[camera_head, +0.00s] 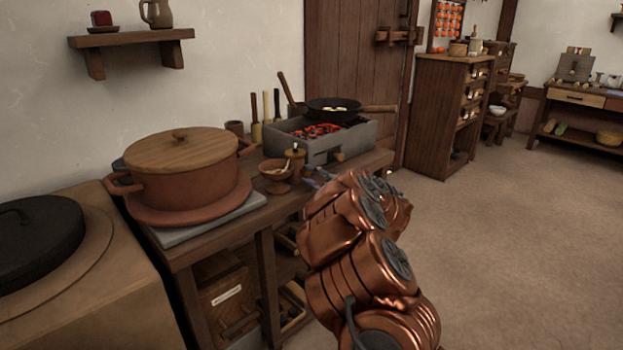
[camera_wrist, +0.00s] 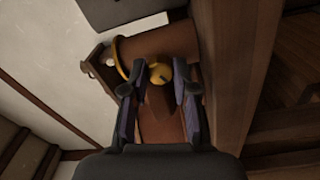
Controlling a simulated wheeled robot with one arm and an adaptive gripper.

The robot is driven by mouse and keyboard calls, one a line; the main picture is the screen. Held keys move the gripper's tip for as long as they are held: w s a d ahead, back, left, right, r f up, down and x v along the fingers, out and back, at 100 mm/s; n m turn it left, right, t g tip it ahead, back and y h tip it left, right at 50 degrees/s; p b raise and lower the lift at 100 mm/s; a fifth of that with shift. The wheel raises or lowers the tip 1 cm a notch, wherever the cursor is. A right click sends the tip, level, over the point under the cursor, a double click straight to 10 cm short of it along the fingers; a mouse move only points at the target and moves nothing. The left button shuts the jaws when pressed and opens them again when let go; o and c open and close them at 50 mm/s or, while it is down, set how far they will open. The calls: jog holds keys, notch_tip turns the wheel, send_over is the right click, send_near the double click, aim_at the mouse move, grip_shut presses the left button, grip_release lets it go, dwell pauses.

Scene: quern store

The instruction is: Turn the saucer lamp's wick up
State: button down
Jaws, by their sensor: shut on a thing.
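The saucer lamp shows in the wrist view as a brown, rounded body (camera_wrist: 150,44) with a yellow collar and a round yellow knob (camera_wrist: 159,73) on its side. The view is rolled, so the lamp lies sideways in it. My gripper (camera_wrist: 160,84) has its two dark fingers closed on the knob, one at each side. In the head view my copper arm reaches to the near edge of the wooden table, and my gripper (camera_head: 313,183) is small and partly hidden there. A small brown, yellow-topped body (camera_head: 295,157) stands just beyond it. I cannot make out the wick.
A footed terracotta dish (camera_head: 277,174) stands close at the left. A large lidded pot (camera_head: 190,180) is further left. A grey brazier (camera_head: 318,145) with glowing coals and a black pan (camera_head: 338,109) stands behind. The floor on the right is clear.

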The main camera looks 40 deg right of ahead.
jog(key=shift+f, duration=0.15)
jog(key=c, duration=0.9)
grip_release()
jog(key=s, duration=1.2)
jog(key=shift+f, duration=0.15)
